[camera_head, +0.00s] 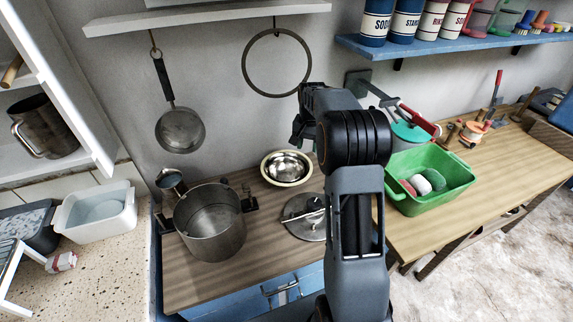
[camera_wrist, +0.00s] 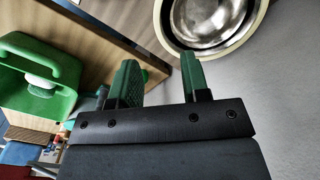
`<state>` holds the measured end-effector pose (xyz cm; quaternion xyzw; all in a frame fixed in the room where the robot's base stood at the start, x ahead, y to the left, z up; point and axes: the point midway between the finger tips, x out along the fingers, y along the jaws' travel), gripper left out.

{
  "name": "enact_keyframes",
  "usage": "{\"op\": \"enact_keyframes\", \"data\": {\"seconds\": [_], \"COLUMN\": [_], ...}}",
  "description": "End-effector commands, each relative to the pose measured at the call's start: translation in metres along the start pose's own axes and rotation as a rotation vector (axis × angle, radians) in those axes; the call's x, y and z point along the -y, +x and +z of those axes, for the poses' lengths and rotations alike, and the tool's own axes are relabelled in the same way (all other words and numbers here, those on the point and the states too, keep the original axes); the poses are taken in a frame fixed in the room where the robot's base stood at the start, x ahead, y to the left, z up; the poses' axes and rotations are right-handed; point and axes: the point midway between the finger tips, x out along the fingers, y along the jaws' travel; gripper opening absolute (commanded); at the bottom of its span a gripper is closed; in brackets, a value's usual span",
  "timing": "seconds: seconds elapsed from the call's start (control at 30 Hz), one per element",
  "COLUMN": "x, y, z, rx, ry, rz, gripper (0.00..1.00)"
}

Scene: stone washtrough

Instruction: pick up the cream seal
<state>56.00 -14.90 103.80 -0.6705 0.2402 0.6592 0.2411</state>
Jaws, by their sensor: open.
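I cannot single out the cream seal with certainty. A shallow metal bowl (camera_head: 287,168) with a cream rim rests on the wooden counter near the wall; the same kind of rim and bowl show at the top of the wrist view (camera_wrist: 254,32). A whitish rounded piece (camera_head: 421,184) lies in the green tub (camera_head: 446,194), beside a red and a grey-green piece. The tub also shows at the left of the wrist view (camera_wrist: 62,101). My gripper (camera_wrist: 160,68) has its green fingers apart with nothing between them. In the head view my arm hides part of it and the space behind.
A tall metal pot (camera_head: 210,222) and a lid (camera_head: 305,217) stand on the counter. A ladle (camera_head: 180,129) and a dark ring (camera_head: 276,62) hang on the wall. A blue shelf (camera_head: 455,45) with canisters overhangs the right. A white basin (camera_head: 96,212) is at left.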

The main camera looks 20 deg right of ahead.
Motion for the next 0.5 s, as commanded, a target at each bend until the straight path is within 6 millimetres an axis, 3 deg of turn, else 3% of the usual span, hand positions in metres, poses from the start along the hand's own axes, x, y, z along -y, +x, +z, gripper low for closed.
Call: {"op": "enact_keyframes", "data": {"seconds": [0.13,0.5], "x": [-0.003,-0.004], "y": [0.017,0.079], "z": [-0.013,-0.014], "rx": [0.016,0.018], "ry": [0.034,0.040], "rz": [0.008,0.008], "gripper": [0.42,0.42]}}
